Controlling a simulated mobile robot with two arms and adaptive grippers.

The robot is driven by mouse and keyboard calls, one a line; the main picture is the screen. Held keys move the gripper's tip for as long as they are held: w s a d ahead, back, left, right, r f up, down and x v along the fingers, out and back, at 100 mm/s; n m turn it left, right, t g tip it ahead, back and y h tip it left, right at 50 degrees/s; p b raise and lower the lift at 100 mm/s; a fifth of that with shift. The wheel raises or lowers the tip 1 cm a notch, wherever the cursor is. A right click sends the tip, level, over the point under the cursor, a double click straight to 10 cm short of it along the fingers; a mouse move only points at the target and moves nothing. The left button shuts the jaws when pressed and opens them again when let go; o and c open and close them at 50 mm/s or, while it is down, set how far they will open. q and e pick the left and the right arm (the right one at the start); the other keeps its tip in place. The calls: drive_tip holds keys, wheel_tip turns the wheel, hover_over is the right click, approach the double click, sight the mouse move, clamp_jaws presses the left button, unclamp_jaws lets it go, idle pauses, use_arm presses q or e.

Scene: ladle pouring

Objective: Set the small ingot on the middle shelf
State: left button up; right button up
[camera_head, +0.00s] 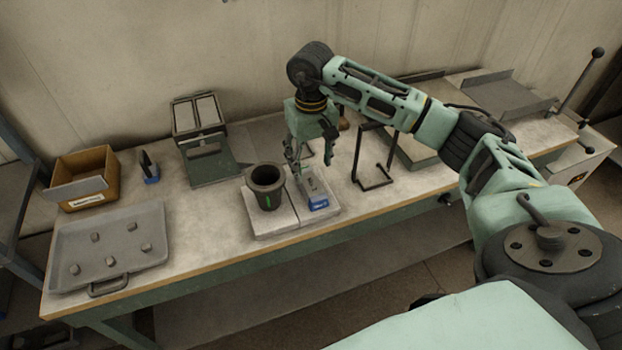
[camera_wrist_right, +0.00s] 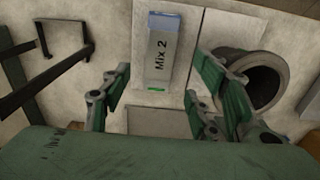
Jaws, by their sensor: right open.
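I cannot tell for certain which thing is the small ingot. Several small grey lumps (camera_head: 110,261) lie on a grey tray (camera_head: 68,242) at the table's left end. A grey block with a blue label (camera_head: 318,204) lies on a pale slab right of a dark crucible (camera_head: 265,187). In the wrist view the label reads "Mix 2" (camera_wrist_right: 160,60). My right gripper (camera_head: 311,160) is open and empty above this block, its fingers either side of it in the wrist view. A rack (camera_head: 20,150) stands at the left edge, partly cut off; its middle shelf is not clear. My left gripper is not in view.
A cardboard box (camera_head: 108,180) and a small dark blue-based item (camera_head: 149,168) stand at the back left. A dark hinged device (camera_head: 205,150) is behind the crucible. A black wire stand (camera_head: 372,184) is to the right.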

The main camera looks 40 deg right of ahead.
sight(311, 182)
wheel_tip(311, 182, up, 4)
drive_tip(key=shift+r+b, duration=0.1)
drive_tip(key=shift+b, duration=0.35)
drive_tip(key=shift+o, duration=0.6)
drive_tip(key=shift+r, duration=0.25)
wheel_tip(311, 182, down, 3)
drive_tip(key=m+b, duration=0.2)
drive_tip(key=m, duration=1)
drive_tip(key=m+b, duration=0.2)
drive_tip(key=m, duration=1)
drive_tip(key=shift+a+f+m, duration=0.15)
drive_tip(key=shift+m, duration=0.15)
drive_tip(key=m, duration=0.4)
drive_tip(key=m+b, duration=0.1)
drive_tip(key=m, duration=0.1)
drive_tip(key=shift+f, duration=0.4)
drive_tip(key=m, duration=0.5)
drive_tip(key=shift+f+b, duration=0.25)
drive_tip(key=shift+b, duration=0.15)
drive_tip(key=shift+f+m, duration=0.3)
drive_tip(key=shift+f, duration=0.05)
drive_tip(key=f+p, duration=0.2)
drive_tip(key=f, duration=0.4)
drive_tip(key=shift+d+f, duration=0.2)
drive_tip(key=shift+f, duration=0.35)
